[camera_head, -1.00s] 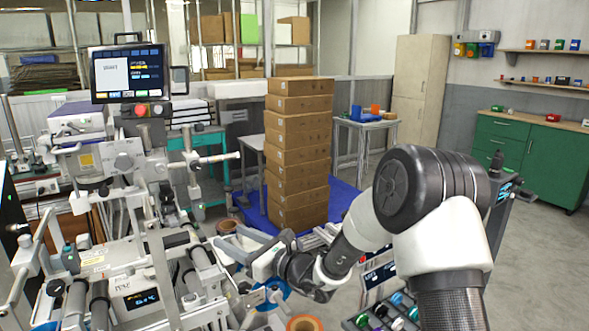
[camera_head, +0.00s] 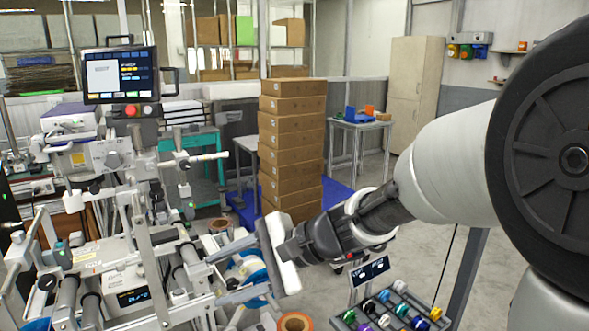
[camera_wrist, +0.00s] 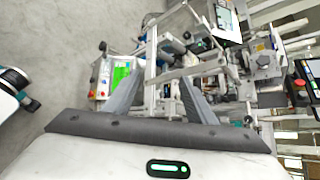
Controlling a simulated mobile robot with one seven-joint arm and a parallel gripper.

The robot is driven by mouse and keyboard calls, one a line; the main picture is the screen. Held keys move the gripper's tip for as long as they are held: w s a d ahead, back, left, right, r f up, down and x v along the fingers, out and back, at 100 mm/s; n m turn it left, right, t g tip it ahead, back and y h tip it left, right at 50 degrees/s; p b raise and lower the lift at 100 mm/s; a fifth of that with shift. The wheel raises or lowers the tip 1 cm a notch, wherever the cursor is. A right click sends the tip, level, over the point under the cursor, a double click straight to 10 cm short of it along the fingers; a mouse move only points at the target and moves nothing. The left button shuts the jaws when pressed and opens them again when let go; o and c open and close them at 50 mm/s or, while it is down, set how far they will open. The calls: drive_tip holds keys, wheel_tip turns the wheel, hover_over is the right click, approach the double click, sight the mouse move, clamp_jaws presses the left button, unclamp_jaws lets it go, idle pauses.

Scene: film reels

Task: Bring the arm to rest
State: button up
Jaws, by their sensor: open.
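My gripper (camera_head: 217,277) is in front of the film machine (camera_head: 130,245), at the lower middle of the head view. Its two grey fingers point left towards the machine and stand apart with nothing between them. My arm reaches in from the right edge and covers much of that side. In the wrist view my gripper (camera_wrist: 160,82) also shows its spread fingers, with the machine (camera_wrist: 215,60) beyond them. I cannot tell from these frames how close the fingertips are to the machine's parts.
A tall stack of brown boxes (camera_head: 290,140) stands on a blue base behind my gripper. A rack of coloured reels (camera_head: 395,307) and an orange-brown roll (camera_head: 295,322) are below. A screen (camera_head: 120,75) tops the machine. Grey floor (camera_head: 435,225) is open beyond my arm.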

drive_tip(key=s+d+n+t+h, duration=0.1)
drive_tip(key=s+d+n+h, duration=0.25)
drive_tip(key=d, duration=0.45)
drive_tip(key=s+d+r+n+t+h, duration=0.1)
drive_tip(key=s+d+n+h, duration=0.3)
drive_tip(key=d, duration=0.5)
drive_tip(key=s+d+n+t+h, duration=0.2)
drive_tip(key=s+d+h, duration=0.2)
drive_tip(key=s+d, duration=0.3)
wheel_tip(320, 180, up, 17)
drive_tip(key=d+p, duration=0.2)
drive_tip(key=p, duration=1.4)
drive_tip(key=shift+w+p, duration=0.35)
drive_tip(key=shift+w, duration=0.1)
drive_tip(key=shift+f, duration=0.1)
